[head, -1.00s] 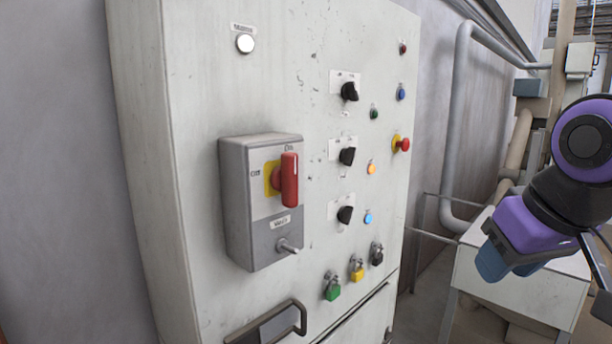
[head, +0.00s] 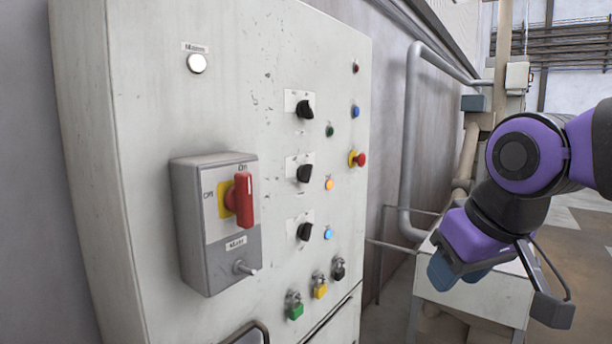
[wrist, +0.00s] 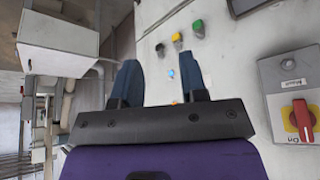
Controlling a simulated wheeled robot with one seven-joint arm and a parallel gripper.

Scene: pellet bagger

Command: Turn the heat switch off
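A pale control cabinet (head: 235,120) carries a column of three black rotary switches: upper (head: 305,109), middle (head: 304,173) and lower (head: 304,231). Their small labels are unreadable, so I cannot tell which is the heat switch. A grey box (head: 190,220) to their left bears a red handle (head: 244,199) on a yellow plate, standing upright with ON above and OFF at left. My gripper (head: 456,273) is right of the cabinet, apart from it. In the wrist view my gripper (wrist: 160,82) has its blue fingers spread and empty, and the red handle (wrist: 303,118) shows at right.
A white machine box (head: 470,295) and grey pipe (head: 412,130) stand at right.

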